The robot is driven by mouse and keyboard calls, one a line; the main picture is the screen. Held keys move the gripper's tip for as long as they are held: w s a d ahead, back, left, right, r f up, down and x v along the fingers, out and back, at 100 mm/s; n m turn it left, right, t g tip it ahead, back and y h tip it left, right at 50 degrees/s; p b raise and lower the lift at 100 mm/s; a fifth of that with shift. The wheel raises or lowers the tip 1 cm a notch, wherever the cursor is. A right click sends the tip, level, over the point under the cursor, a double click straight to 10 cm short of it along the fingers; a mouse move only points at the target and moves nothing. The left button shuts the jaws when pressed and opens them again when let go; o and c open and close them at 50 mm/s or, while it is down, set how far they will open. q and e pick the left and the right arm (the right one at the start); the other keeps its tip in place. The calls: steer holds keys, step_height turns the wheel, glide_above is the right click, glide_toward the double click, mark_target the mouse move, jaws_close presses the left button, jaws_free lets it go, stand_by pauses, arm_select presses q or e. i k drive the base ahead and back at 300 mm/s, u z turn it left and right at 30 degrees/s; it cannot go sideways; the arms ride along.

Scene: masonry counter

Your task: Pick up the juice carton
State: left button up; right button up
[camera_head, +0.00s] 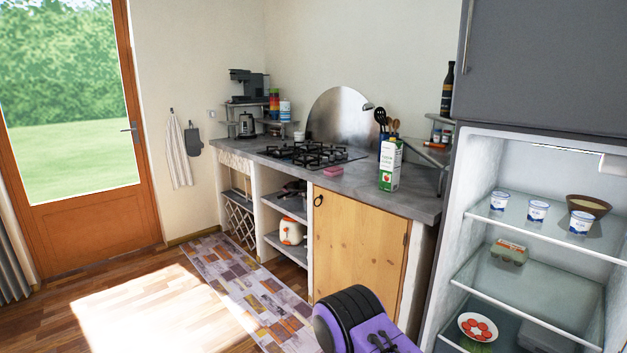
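The juice carton (389,168) is a white and green box with red fruit on its lower front. It stands upright on the grey counter (352,187), right of the gas hob and close to the front edge above the wooden door. Its front is unobstructed in the head view. A purple and black part of my own body shows at the bottom centre, well below and apart from the carton. Neither gripper's fingers are visible.
A pink sponge (333,170) lies left of the carton. Behind are the gas hob (311,154) and a utensil holder (383,137). The open fridge (478,195) stands at right, holding cups, a bowl and food. A patterned rug (242,290) lies on the floor.

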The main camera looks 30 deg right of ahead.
mark_target(390, 167)
steer(key=z, duration=0.4)
steer(key=i, duration=1.1)
steer(key=z, duration=0.65)
